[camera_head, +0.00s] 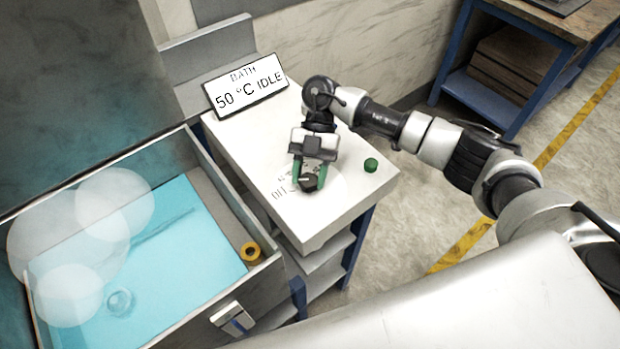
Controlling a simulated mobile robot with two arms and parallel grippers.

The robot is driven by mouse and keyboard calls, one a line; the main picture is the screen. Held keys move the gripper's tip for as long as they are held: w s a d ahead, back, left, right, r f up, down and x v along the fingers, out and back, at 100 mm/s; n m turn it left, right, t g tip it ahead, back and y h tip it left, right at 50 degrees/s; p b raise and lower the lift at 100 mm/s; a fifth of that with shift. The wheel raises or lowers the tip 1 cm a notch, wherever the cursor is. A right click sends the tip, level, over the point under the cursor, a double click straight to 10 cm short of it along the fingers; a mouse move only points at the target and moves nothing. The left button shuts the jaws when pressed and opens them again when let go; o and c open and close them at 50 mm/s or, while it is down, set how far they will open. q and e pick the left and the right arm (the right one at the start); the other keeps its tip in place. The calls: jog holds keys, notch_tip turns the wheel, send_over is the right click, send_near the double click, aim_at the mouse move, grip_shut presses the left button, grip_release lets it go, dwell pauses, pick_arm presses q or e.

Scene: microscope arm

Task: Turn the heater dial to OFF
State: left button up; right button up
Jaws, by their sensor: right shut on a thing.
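The heater dial (308,184) is a small dark knob on the white top of the cabinet. A pale pointer line shows on it, pointing roughly left. Dark lettering beside it reads "OFF" at its lower left; the other marks are partly hidden by the gripper. My right gripper (310,181) comes down from above with its green fingers on either side of the dial, shut on it. A sign (245,88) behind it reads "BATH 50 °C IDLE". My left gripper is not in view.
A green button (371,165) sits right of the dial on the cabinet top (330,215). At left is an open bath (190,240) with blue liquid and pale steam puffs. A yellow ring-shaped piece (250,252) is at its right corner. A blue-framed bench (490,100) stands at upper right.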

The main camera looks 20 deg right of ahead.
jog(key=shift+n+g+h+b, duration=0.3)
jog(key=shift+n+h+b, duration=0.2)
jog(key=shift+n, duration=0.2)
jog(key=o, duration=0.9)
jog(key=shift+o, duration=0.2)
jog(key=shift+w, duration=0.1)
